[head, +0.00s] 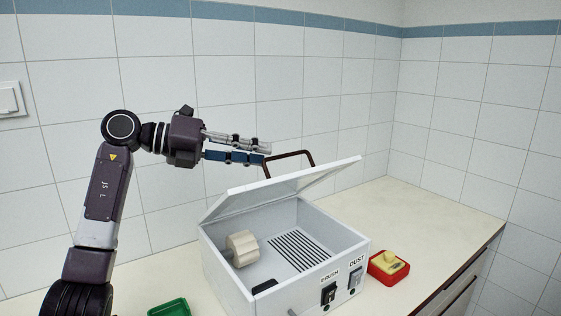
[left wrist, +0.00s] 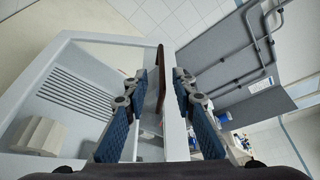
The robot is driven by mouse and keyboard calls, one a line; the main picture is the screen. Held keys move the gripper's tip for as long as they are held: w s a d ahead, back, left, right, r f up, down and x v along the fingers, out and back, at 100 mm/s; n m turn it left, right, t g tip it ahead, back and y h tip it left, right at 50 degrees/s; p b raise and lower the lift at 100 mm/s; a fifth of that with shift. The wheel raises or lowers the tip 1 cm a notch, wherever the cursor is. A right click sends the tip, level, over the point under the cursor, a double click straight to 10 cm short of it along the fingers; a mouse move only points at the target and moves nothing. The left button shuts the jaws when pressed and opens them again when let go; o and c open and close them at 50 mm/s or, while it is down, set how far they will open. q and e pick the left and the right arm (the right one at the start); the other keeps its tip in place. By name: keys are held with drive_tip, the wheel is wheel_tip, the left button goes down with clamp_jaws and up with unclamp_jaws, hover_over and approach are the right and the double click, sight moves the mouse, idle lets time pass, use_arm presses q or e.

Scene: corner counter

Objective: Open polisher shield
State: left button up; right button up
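The polisher (head: 240,290) is a white box on the counter. Its pale shield (head: 330,168) is raised and tilted above the box, so the inside shows, with a cream wheel (head: 243,248) and a slotted floor (head: 300,250). A dark brown handle (head: 291,154) stands on the shield. My left gripper (head: 268,153) is at the handle's left end; its fingers are apart. In the left wrist view the handle (left wrist: 160,75) and the shield's edge (left wrist: 174,115) show between the open fingers (left wrist: 158,85); contact cannot be told. My right gripper is not in view.
A red tray with a yellowish block (head: 390,262) is right of the polisher. A green tray (head: 168,308) is at the front left. Tiled walls (head: 300,60) stand behind. The counter (head: 430,215) is clear at the back right.

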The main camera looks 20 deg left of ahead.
sight(281, 156)
use_arm(q)
drive_tip(key=p+x, duration=0.1)
drive_tip(key=x, duration=0.4)
drive_tip(key=shift+d+r, duration=0.1)
drive_tip(key=shift+d, duration=0.15)
drive_tip(key=shift+w+d, duration=0.2)
drive_tip(key=shift+c, duration=0.5)
clamp_jaws()
